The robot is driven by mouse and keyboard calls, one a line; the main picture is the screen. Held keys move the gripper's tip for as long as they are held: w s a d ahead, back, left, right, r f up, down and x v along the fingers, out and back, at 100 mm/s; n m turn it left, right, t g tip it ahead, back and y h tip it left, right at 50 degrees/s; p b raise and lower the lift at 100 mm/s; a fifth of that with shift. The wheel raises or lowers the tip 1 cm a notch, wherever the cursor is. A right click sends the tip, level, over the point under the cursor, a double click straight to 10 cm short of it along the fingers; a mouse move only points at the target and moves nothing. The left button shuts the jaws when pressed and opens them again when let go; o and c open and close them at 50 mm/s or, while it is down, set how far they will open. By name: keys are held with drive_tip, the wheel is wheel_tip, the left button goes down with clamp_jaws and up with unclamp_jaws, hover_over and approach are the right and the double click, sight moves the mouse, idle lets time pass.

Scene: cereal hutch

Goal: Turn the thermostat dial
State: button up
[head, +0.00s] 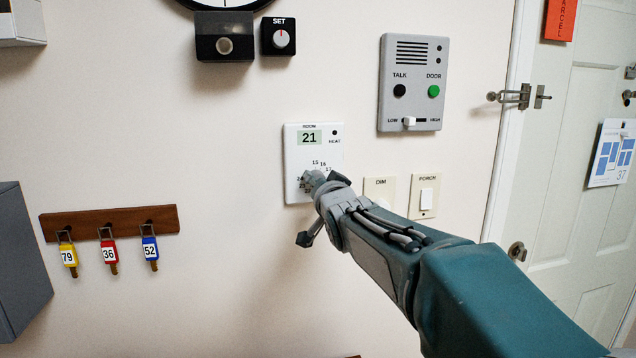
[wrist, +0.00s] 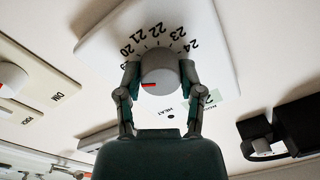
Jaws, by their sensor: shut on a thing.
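The white thermostat (head: 298,160) is on the wall, its small screen (head: 309,137) reading 21 under the word ROOM. Its grey round dial (wrist: 160,75) has a red mark toward the lower left in the wrist view, with numbers up to 24 printed around it. My gripper (head: 319,182) is at the lower part of the thermostat and hides most of the dial in the head view. In the wrist view, my gripper (wrist: 160,70) has one finger on each side of the dial and is shut on it.
The DIM plate (head: 379,190) and PORCH switch (head: 426,196) are close on the right. An intercom panel (head: 413,83) is above right. A SET knob (head: 279,37) is above. A key rack (head: 110,222) hangs at the lower left. The wall left of the thermostat is bare.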

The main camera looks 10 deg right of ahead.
drive_tip(key=o, duration=1.2)
drive_tip(key=shift+c, duration=0.2)
drive_tip(key=s, duration=1.2)
drive_tip(key=shift+d+f, duration=0.2)
drive_tip(key=s+f+n+g, duration=0.5)
drive_tip(key=s+f+g, duration=0.7)
drive_tip(key=s+f, duration=1)
drive_tip(key=shift+s+a+f+n+g+h, duration=0.15)
drive_tip(key=shift+s+a+n+g+h, duration=0.15)
drive_tip(key=shift+s, duration=0.9)
